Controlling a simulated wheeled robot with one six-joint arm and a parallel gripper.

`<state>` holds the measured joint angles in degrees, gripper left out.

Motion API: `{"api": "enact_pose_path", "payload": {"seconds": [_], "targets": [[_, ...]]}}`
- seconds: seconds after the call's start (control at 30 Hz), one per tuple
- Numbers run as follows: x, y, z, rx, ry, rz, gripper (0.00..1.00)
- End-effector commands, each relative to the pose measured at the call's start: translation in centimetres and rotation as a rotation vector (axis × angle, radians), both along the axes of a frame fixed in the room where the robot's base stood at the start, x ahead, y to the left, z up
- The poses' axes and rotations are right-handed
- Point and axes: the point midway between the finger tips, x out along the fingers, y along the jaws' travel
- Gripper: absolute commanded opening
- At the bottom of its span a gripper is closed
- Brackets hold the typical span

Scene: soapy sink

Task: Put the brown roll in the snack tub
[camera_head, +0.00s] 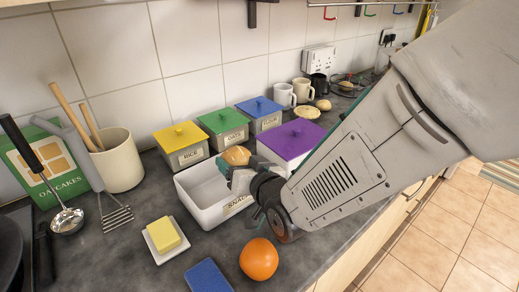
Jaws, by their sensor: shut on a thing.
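The brown roll (236,156) is in my gripper (236,168), which is shut on it. My gripper holds the roll over the right part of the white snack tub (186,198). The tub is open-topped and has a partly covered "SNACK" label on its front. The part of the tub's inside that shows on the left looks empty. My gripper and arm hide the tub's right end. I cannot tell how far the roll is above the tub's rim.
Lidded tubs in yellow (181,145), green (223,128), blue (260,113) and purple (291,140) stand behind and right of the snack tub. A butter dish (159,252), a blue sponge (208,277) and an orange (259,259) lie in front. A utensil crock (119,160) stands left.

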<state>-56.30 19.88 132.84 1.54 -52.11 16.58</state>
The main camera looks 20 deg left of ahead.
Motion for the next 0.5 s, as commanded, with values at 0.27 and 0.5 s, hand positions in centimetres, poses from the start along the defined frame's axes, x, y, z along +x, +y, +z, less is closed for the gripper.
{"api": "enact_pose_path", "payload": {"seconds": [0.27, 0.5], "targets": [[0.0, 0.0, -0.42, 0.0, 0.0, 0.0, 0.49], [-0.01, -0.03, -0.52, -0.001, 0.002, -0.001, 0.97]]}}
